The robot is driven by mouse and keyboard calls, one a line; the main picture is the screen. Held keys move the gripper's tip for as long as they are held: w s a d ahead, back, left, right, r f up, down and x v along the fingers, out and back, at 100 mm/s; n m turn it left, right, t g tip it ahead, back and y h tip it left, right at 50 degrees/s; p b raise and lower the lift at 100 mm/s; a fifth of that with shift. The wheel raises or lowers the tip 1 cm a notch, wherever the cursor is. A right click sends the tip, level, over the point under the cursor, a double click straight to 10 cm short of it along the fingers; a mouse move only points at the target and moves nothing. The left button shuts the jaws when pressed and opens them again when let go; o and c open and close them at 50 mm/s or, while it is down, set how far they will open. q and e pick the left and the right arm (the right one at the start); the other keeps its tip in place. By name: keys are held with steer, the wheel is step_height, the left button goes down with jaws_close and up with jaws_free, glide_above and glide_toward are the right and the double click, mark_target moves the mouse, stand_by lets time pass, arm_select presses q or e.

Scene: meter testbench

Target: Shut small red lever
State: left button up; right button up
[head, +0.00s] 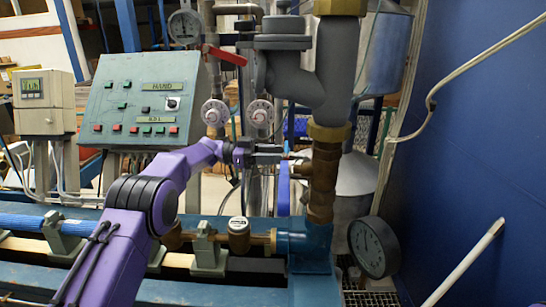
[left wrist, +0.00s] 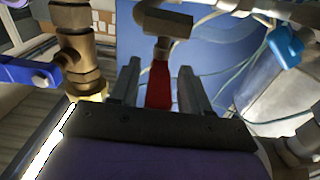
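The small red lever (left wrist: 159,88) shows in the left wrist view, below a brass-coloured fitting (left wrist: 163,24). My left gripper (left wrist: 158,88) is open, with one finger on each side of the lever and a visible gap on both sides. The lever's near end is hidden behind the gripper body. In the head view my left gripper (head: 272,153) is beside the brass vertical pipe (head: 324,175), and the small lever is mostly hidden there. My right gripper is in neither view.
A blue lever (head: 284,188) hangs just below my gripper; it also shows in the left wrist view (left wrist: 28,72). A larger red lever (head: 228,56) is higher up. Two round white dials (head: 215,112) and a control panel (head: 140,105) stand behind. A gauge (head: 373,247) is lower right.

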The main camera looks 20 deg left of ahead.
arm_select(q)
steer(key=shift+s+a+f, duration=0.1)
steer(key=b+v, duration=0.4)
steer(key=v, duration=0.6)
steer(key=shift+a, duration=0.2)
